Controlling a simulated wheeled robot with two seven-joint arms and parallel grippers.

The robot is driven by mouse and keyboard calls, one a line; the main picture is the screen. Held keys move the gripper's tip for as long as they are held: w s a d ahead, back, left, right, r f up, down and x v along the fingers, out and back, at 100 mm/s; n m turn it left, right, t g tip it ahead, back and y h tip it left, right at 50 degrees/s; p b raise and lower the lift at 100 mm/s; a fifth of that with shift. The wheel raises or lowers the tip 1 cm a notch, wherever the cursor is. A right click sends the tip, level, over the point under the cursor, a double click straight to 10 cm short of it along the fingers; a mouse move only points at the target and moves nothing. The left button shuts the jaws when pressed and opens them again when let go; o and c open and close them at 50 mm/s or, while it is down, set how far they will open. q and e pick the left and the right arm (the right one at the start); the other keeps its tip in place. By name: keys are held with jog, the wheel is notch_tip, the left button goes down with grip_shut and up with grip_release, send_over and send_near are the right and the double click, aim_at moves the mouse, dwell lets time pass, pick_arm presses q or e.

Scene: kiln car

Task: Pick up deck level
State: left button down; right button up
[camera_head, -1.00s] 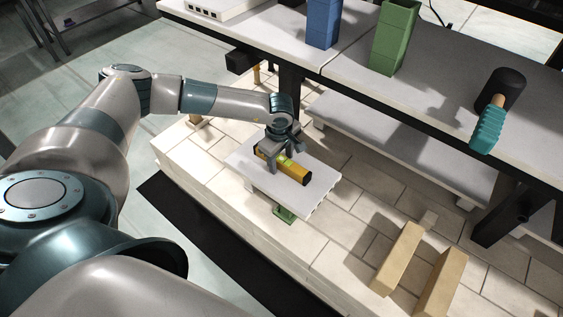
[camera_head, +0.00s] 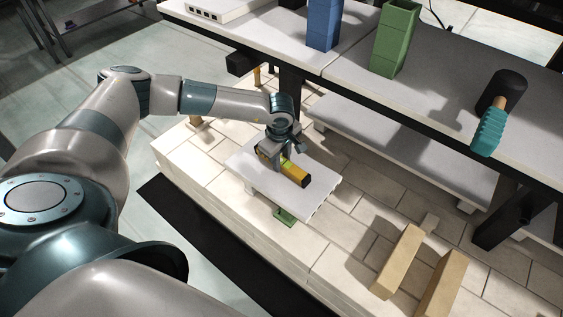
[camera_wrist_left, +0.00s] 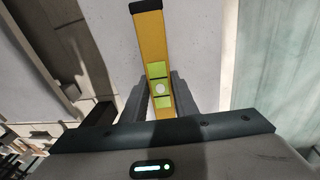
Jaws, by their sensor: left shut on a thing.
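The deck level is a yellow spirit level (camera_head: 294,173) with dark ends, over a small white slab (camera_head: 257,183) in the head view. My left gripper (camera_head: 273,156) is shut on the level near its middle. In the left wrist view the level (camera_wrist_left: 153,45) runs away between the two grey fingers (camera_wrist_left: 159,95), with its green vials showing. I cannot tell whether the level still touches the slab. My right gripper is not in view.
The white slab rests on a green support (camera_head: 284,215) on the pale brick deck. Two tan bars (camera_head: 399,262) lie at the lower right. Behind stands a grey bench with a blue post (camera_head: 323,24), a green post (camera_head: 395,38) and a teal-handled mallet (camera_head: 489,130).

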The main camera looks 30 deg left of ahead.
pick_arm(q)
jog(key=shift+r, duration=0.4)
notch_tip(320, 180, up, 2)
jog(key=shift+r+b, duration=0.1)
jog(key=shift+b, duration=0.5)
jog(key=shift+s+a+f, duration=0.1)
jog(key=shift+s+f, duration=0.1)
jog(key=shift+s, duration=0.6)
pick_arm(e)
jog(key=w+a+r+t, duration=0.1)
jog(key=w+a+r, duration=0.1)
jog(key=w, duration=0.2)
pick_arm(q)
jog(key=s+a+b, duration=0.1)
jog(key=s+b, duration=0.3)
jog(key=s, duration=1.2)
jog(key=shift+s+r, duration=0.15)
jog(key=shift+r, duration=0.05)
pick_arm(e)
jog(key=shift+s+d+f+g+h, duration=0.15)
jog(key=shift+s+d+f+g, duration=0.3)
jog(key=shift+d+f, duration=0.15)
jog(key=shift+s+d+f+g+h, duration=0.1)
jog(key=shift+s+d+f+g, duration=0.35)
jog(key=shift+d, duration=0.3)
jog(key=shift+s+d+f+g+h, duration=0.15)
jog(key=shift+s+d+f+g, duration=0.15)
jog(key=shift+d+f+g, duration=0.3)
